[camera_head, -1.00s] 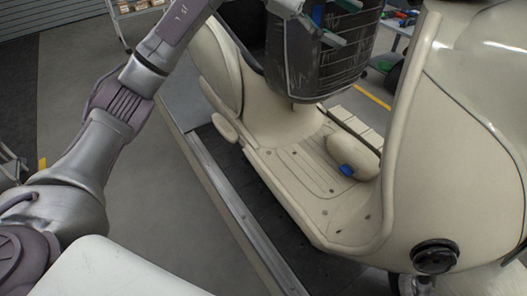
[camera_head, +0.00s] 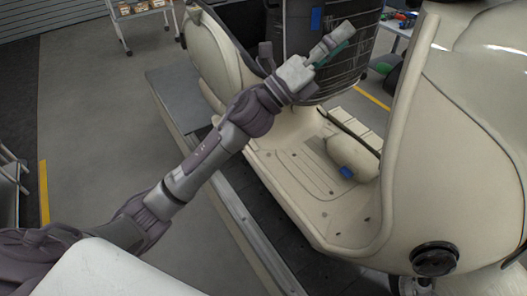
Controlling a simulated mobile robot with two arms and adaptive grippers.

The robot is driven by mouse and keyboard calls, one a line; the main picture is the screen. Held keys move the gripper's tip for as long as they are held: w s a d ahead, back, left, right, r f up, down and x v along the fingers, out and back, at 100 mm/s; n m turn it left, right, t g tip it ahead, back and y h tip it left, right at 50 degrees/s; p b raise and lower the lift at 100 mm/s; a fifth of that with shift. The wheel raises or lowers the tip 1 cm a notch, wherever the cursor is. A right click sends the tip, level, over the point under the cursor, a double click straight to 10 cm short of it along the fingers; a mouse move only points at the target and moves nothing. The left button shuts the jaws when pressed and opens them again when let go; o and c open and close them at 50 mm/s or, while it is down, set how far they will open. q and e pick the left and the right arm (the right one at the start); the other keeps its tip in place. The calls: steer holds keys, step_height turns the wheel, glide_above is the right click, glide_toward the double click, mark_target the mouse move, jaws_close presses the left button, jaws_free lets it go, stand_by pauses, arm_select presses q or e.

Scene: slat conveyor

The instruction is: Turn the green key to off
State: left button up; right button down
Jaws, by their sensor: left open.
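No green key can be made out in this view. A large cream scooter (camera_head: 455,130) fills the right side, its front body close to me. A round black fitting (camera_head: 436,259) sits low on that body. My left arm reaches in from the left. My right gripper is not in view.
The scooter's flat footboard (camera_head: 310,170) is open, with a blue patch (camera_head: 346,172) beside a rounded cream part. A metal rail (camera_head: 235,215) runs along the near left side. A shelf cart (camera_head: 135,12) stands at the back. The grey floor at left is clear.

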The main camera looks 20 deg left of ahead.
arm_select(q)
steer(key=s+a+f+n+g+y, duration=0.1)
steer(key=a+f+n+y, duration=0.3)
steer(key=f+n, duration=0.4)
steer(key=s+a+f+n+g+y, duration=0.1)
steer(key=s+a+f+n+y, duration=0.2)
steer(key=f+n+y, duration=0.4)
steer(key=s+a+f+n+g+y, duration=0.1)
steer(key=a+f+n+y, duration=0.4)
steer(key=f+n, duration=0.5)
step_height(320, 180, down, 4)
steer(key=shift+s+r+y, duration=0.1)
steer(key=shift+s+y, duration=0.4)
steer(key=shift+y, duration=0.2)
steer(key=p+v, duration=0.3)
steer(key=v, duration=0.3)
